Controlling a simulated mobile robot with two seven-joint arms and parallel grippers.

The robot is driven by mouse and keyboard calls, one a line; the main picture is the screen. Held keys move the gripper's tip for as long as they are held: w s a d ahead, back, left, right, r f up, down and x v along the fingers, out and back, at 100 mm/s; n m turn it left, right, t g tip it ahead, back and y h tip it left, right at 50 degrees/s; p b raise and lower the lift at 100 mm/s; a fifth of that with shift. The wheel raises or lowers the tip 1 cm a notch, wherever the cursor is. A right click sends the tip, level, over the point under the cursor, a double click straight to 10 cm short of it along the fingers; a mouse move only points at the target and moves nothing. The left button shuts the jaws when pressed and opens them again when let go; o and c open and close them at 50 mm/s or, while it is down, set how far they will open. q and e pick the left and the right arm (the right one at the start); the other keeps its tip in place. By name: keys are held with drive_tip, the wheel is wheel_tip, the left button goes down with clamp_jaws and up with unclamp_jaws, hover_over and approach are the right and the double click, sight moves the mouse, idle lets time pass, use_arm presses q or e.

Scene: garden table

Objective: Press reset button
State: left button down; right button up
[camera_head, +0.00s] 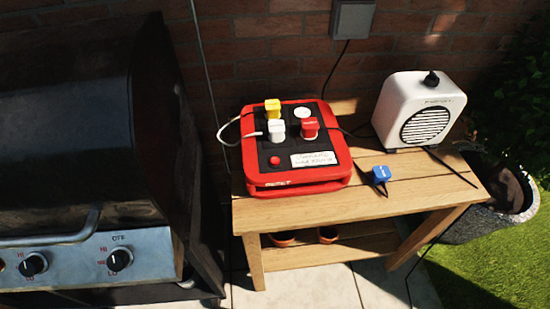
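A red power box (293,148) with a black top panel sits on the wooden table (290,215). A small round red button (275,161) is on the panel's front left, beside a white label (313,159) whose writing I cannot read. A yellow plug (273,109), a white plug (277,129) and a red plug (310,127) stand in the panel. A round white socket or cover (302,112) is at its back right. Neither of my grippers is in view.
A white speaker or heater (419,110) stands at the table's back right. A loose blue plug (380,175) lies on the tabletop by the box. A grill (95,170) stands close on the left. A brick wall (270,45) is behind; a planter (500,200) is at right.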

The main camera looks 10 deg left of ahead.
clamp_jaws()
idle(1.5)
